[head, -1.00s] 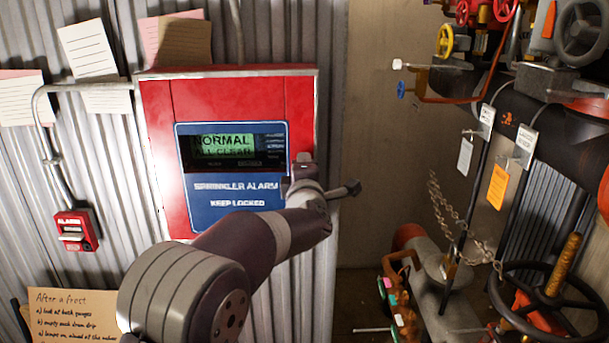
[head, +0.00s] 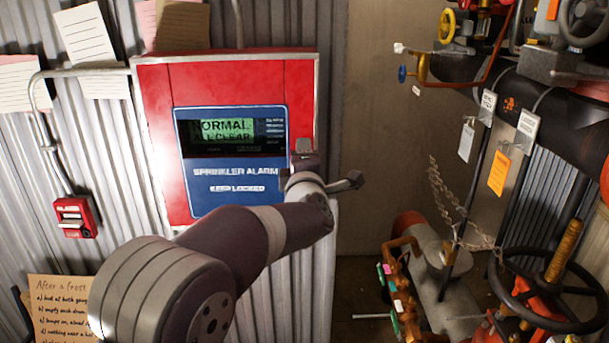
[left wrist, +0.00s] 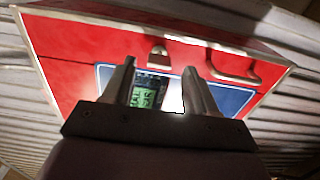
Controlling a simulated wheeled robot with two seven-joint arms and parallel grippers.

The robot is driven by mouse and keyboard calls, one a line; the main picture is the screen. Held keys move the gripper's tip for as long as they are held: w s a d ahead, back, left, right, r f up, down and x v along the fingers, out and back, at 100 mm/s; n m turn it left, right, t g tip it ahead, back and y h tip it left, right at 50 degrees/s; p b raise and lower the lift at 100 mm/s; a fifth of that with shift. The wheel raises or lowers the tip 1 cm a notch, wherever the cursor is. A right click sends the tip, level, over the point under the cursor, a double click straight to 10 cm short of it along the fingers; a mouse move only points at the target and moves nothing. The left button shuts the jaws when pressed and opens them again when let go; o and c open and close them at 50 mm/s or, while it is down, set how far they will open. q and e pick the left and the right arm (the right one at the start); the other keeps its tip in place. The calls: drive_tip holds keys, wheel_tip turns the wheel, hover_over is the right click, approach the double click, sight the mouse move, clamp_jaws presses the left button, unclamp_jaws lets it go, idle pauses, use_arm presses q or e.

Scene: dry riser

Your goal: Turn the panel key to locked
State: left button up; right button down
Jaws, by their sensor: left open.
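The red alarm panel (head: 235,75) hangs on the corrugated wall. Its screen (head: 226,131) reads NORMAL, ALL CLEAR, and a blue plate below says KEEP LOCKED. My left gripper (head: 304,148) is at the panel's right edge and covers part of its right strip. In the left wrist view my left gripper (left wrist: 158,82) is open and empty, fingers spread over the panel face. A small pale fitting (left wrist: 158,57) shows beyond the fingers, between them, and a curved handle-like piece (left wrist: 232,70) to the right. I cannot tell which is the key, or its position. My right gripper is out of view.
A small red alarm box (head: 74,217) is on the wall at left. Paper notes (head: 85,40) hang around the panel. At right are pipes, tags, a chain and a dark handwheel (head: 545,290). A bare wall stretch (head: 375,150) separates panel and pipes.

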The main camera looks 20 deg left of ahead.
use_arm(q)
drive_tip(key=v, duration=0.9)
drive_tip(key=shift+s+b, duration=0.4)
drive_tip(key=shift+b, duration=0.05)
drive_tip(key=s+d+f+m+g+h+p, duration=0.2)
drive_tip(key=s+d+f+m+g+h, duration=0.15)
drive_tip(key=f+m, duration=0.45)
drive_tip(key=s+d+f+m+g+h+p, duration=0.1)
drive_tip(key=s+d+f+m+g+h, duration=0.3)
drive_tip(key=f+m, duration=0.4)
drive_tip(key=s+a+f+m+g+y+p, duration=0.1)
drive_tip(key=s+a+f+m+g+p, duration=0.1)
drive_tip(key=s, duration=0.5)
drive_tip(key=s+a+f+m+g+y+p, duration=0.1)
drive_tip(key=s+a+f+m+g+p, duration=0.1)
drive_tip(key=s+a+g, duration=0.4)
drive_tip(key=shift+s+a+f+m+p, duration=0.3)
drive_tip(key=shift+s+a+m+p, duration=0.5)
drive_tip(key=shift+s+a+p, duration=0.4)
